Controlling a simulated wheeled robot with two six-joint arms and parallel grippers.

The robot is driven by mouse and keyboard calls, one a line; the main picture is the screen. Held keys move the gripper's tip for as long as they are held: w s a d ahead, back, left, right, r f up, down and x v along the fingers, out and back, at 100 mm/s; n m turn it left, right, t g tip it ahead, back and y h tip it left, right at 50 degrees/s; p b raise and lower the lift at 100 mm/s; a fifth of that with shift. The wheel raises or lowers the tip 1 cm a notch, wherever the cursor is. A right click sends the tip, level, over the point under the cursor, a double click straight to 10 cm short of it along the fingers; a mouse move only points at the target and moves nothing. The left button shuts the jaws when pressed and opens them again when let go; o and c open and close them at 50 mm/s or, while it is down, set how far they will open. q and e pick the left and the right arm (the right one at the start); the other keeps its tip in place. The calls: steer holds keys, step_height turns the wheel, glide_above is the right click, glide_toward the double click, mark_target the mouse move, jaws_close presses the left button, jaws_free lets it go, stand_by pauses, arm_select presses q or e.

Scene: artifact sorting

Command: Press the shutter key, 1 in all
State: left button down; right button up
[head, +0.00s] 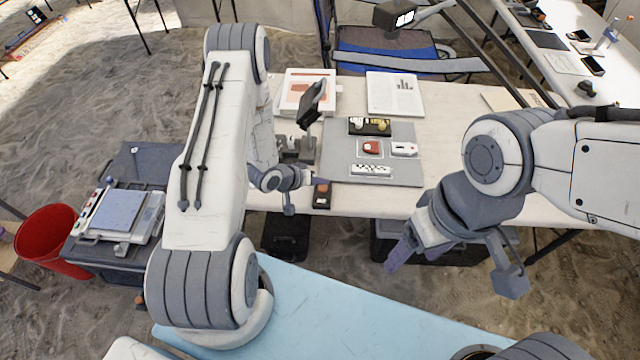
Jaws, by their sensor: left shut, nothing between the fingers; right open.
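A small dark box (321,201) with an orange-red top part and a white label lies at the table's front edge, left of the grey mat. It looks like the shutter key's box. My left gripper (310,179) is shut and empty, with its tips right beside the orange-red part; I cannot tell whether they touch it. A dark camera-like device (312,102) stands tilted on a stand behind my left gripper. My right gripper (405,250) is open and empty, in front of the table's front edge, away from the box.
A grey mat (340,135) holds a red piece (371,148), a white piece (404,149), a checkered scale bar (371,170) and a dark tray (369,126). Printed sheets (395,92) lie behind. A lamp head (400,17) hangs above the back. A red bucket (48,240) stands far left.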

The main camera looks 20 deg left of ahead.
mark_target(321, 189)
arm_select(q)
steer(key=shift+r, duration=0.1)
step_height(321, 189, up, 5)
steer(key=p, duration=0.4)
stand_by(0.3)
steer(key=shift+w, duration=0.1)
stand_by(0.6)
